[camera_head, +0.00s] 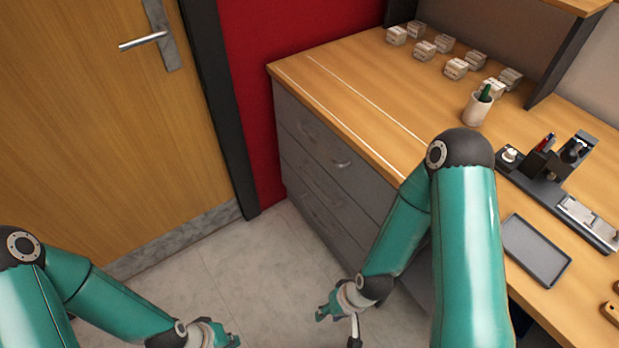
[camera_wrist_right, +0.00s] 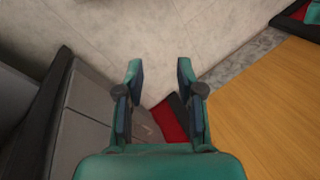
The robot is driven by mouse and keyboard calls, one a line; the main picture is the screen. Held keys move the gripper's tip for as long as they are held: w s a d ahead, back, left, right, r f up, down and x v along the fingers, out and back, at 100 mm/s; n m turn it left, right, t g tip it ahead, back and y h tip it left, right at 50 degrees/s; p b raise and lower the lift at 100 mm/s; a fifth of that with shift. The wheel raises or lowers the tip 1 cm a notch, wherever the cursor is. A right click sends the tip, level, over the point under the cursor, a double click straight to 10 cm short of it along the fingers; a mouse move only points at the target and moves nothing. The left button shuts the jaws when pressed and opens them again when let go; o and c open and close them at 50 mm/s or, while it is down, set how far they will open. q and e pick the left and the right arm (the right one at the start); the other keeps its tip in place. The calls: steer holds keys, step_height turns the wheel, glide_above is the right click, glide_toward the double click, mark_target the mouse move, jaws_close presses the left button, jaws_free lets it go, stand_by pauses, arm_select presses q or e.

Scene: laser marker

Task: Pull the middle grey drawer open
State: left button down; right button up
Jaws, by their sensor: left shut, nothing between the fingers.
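The grey drawer unit stands under the wooden desktop, its drawers stacked and looking shut. The middle grey drawer (camera_head: 318,186) lies below the top drawer (camera_head: 322,143); its handle is faint against the grey front. My right gripper (camera_head: 336,312) is low over the floor in front of the unit, apart from the drawers. In the right wrist view its two fingers (camera_wrist_right: 159,76) are spread with nothing between them, and part of the grey unit (camera_wrist_right: 85,128) shows to their left. My left gripper (camera_head: 222,338) is shut and empty at the bottom edge, away from the drawers.
A wooden door (camera_head: 95,130) and red wall (camera_head: 290,40) stand left of the desk. The floor (camera_head: 240,265) before the drawers is clear.

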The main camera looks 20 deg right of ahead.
steer(key=shift+s+d, duration=0.1)
steer(key=m+t+h+b, duration=1.25)
steer(key=m+b, duration=1.05)
steer(key=b, duration=1.4)
glide_toward(312, 180)
steer(key=shift+t+y, duration=0.75)
steer(key=shift+t, duration=0.1)
steer(key=b+x, duration=0.1)
steer(key=x, duration=0.2)
steer(key=f+x, duration=0.1)
steer(key=x, duration=0.2)
steer(key=d+b+x, duration=0.1)
steer(key=x, duration=0.3)
steer(key=shift+s+d+f+b, duration=0.1)
steer(key=shift+s+f+b, duration=0.1)
steer(key=shift+s+b, duration=0.2)
steer(key=shift+c, duration=0.3)
jaws_close()
